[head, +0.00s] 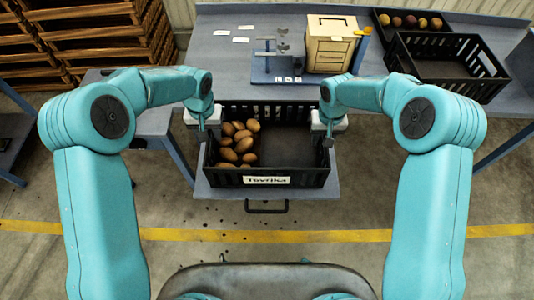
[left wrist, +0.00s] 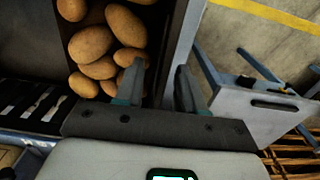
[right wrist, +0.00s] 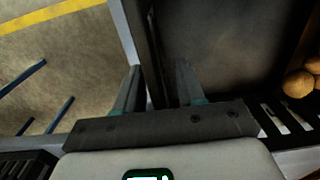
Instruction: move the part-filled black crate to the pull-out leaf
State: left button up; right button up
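The black crate (head: 268,179) sits on the blue-grey pull-out leaf (head: 222,193), with brown potatoes (head: 238,144) in its left part and a bare right part. A white label (head: 266,180) is on its front wall. My left gripper (head: 207,136) is at the crate's left wall. In the left wrist view its fingers (left wrist: 158,88) stand apart, one inside the wall and one outside. My right gripper (head: 329,138) is at the right wall. In the right wrist view its fingers (right wrist: 156,88) also stand apart, astride the wall. Contact with the walls is unclear.
Behind the leaf is the workbench (head: 215,60) with a blue fixture (head: 280,68) and a wooden box (head: 331,45). Another black crate (head: 445,68), looking empty, stands at the back right, before a tray of potatoes (head: 408,22). Wooden crates (head: 95,40) are stacked at the left.

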pick_arm(q)
notch_tip(320, 180, up, 10)
jog(key=shift+r, duration=0.1)
jog(key=shift+s+r, duration=0.1)
jog(key=shift+r, duration=0.05)
pick_arm(e)
jog(key=shift+r, duration=0.1)
notch_tip(320, 180, up, 12)
jog(key=shift+f, duration=0.1)
jog(key=shift+s, duration=0.1)
dwell(0.5)
